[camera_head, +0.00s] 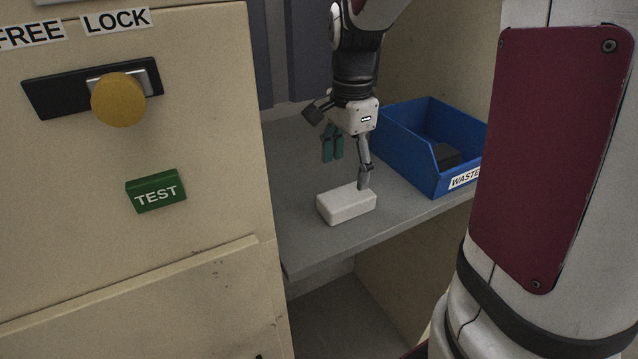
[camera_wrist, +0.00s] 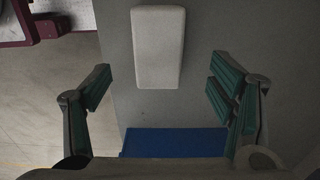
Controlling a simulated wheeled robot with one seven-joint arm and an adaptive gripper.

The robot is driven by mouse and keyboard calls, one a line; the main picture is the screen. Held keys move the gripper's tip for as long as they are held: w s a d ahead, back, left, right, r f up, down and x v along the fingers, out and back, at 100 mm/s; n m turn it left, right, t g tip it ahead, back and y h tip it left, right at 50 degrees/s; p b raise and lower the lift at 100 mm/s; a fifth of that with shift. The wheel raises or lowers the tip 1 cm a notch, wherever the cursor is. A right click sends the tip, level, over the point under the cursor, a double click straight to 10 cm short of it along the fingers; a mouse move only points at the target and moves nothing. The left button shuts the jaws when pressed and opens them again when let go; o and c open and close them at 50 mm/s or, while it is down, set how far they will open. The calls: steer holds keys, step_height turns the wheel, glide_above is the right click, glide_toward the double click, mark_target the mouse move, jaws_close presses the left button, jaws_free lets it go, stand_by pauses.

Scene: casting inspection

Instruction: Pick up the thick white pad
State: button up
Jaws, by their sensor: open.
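The thick white pad (camera_head: 346,205) is a pale block with rounded edges, lying flat on a grey shelf (camera_head: 310,244). In the wrist view the pad (camera_wrist: 158,47) is at the upper middle, beyond the fingertips. My gripper (camera_head: 348,165) points down just above and behind the pad. One finger's tip overlaps the pad's far edge in the head view; I cannot tell whether it touches. In the wrist view my gripper (camera_wrist: 160,88) is open, with its green-padded fingers wide apart and nothing between them.
A blue bin (camera_head: 418,165) labelled WASTE, with a dark thing inside, stands right of my gripper; its edge shows in the wrist view (camera_wrist: 175,142). A cream cabinet (camera_head: 210,240) with a yellow knob (camera_head: 118,100) and green TEST button (camera_head: 155,191) stands left. The shelf's front is clear.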

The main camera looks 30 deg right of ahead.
mark_target(347, 195)
steer(key=shift+s+d+f+p, duration=0.1)
steer(key=shift+f+p, duration=0.2)
steer(key=shift+f, duration=1.6)
steer(key=shift+d+f+p, duration=0.1)
steer(key=shift+f+p, duration=0.15)
steer(key=shift+f, duration=1.65)
steer(key=c, duration=1.1)
